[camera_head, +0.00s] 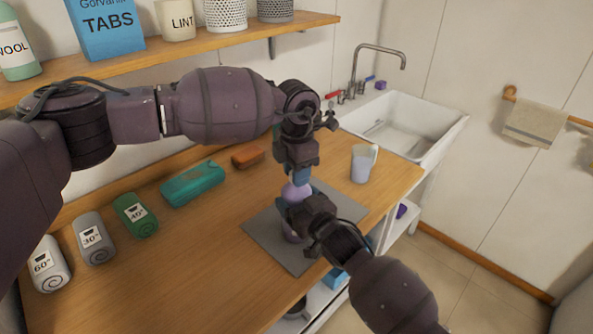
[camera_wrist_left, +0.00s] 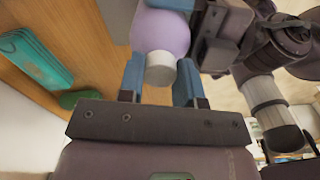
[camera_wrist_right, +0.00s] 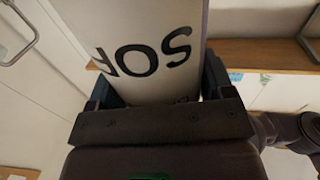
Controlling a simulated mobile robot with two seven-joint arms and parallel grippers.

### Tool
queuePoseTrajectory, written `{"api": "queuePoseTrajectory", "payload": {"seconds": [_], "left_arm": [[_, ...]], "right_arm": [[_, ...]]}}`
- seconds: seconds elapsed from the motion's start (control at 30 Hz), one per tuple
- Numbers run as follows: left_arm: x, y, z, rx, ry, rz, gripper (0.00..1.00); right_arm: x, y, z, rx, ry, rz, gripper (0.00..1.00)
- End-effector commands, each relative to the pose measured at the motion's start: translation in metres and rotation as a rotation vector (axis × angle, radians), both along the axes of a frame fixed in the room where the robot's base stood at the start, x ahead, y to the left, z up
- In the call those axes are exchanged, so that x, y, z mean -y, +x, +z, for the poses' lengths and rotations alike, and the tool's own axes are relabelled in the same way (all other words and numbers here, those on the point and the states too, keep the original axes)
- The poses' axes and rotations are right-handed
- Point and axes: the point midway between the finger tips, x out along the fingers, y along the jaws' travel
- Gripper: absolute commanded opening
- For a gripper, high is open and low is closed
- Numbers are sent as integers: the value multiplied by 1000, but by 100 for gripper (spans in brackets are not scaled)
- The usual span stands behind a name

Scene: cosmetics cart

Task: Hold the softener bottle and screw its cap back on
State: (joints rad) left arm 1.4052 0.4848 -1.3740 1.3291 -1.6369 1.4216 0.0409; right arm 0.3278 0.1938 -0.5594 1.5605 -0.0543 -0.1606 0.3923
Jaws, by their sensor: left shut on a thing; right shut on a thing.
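The softener bottle (camera_head: 296,192) is purple and stands upright over the grey mat. Its pale label with dark letters fills the right wrist view (camera_wrist_right: 150,35). My right gripper (camera_head: 293,211) is shut on the bottle's body from the side. My left gripper (camera_head: 299,176) points down from above the bottle. The left wrist view shows the white cap (camera_wrist_left: 161,69) between its blue fingers, right against the bottle's rounded purple shoulder (camera_wrist_left: 163,30). I cannot tell how far the cap is seated on the neck. In the head view the left fingers hide the cap.
The grey mat (camera_head: 265,236) lies on the wooden counter (camera_head: 165,265).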

Motion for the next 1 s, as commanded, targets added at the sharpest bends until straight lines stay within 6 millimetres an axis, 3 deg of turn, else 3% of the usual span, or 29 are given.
{"api": "queuePoseTrajectory", "payload": {"seconds": [0.7,0.87,0.9,1.0], "left_arm": [[0,0,0,0,0,-1030,4],[0,0,0,-1,0,-1050,4],[0,0,0,-1,0,-1050,35],[0,0,-1,0,0,-1049,50]], "right_arm": [[0,0,-1,-2,-1,0,8],[0,0,-1,-2,-1,0,8],[0,0,-1,-2,-1,0,8],[0,0,-1,-2,-1,0,8]]}}
